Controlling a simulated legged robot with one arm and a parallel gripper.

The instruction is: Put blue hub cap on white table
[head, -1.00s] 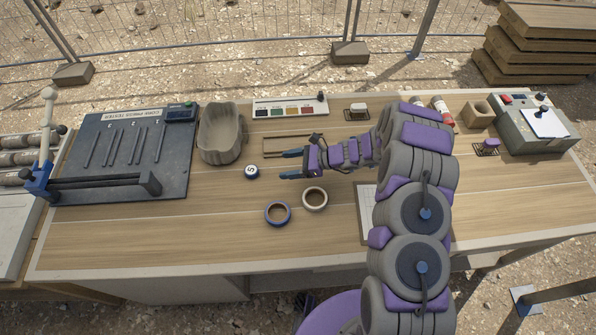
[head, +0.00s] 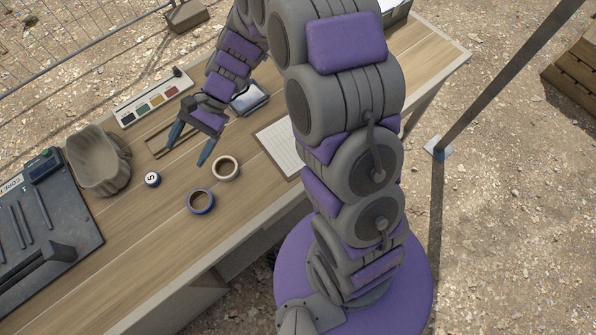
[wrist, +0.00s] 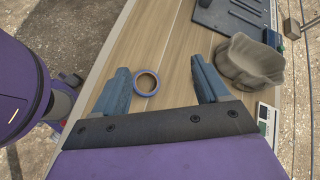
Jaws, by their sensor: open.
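Nearer the bench's front edge lies a blue-rimmed ring (head: 200,202) with an open centre. I cannot tell for sure which of the two is the blue hub cap. The blue-rimmed ring also shows in the wrist view (wrist: 147,82), between my fingers in the picture but untouched. My gripper (head: 188,153) is open and empty above the bench, its blue fingers spread wide in the wrist view (wrist: 160,70). No white table is clearly in view now.
A white ring (head: 226,168) lies close to the blue-rimmed ring. A grey stone-like bowl (head: 98,160), a colour chart (head: 152,98), a dark tester board (head: 45,225) and a paper sheet (head: 280,145) surround the area. Bare wood lies along the front edge.

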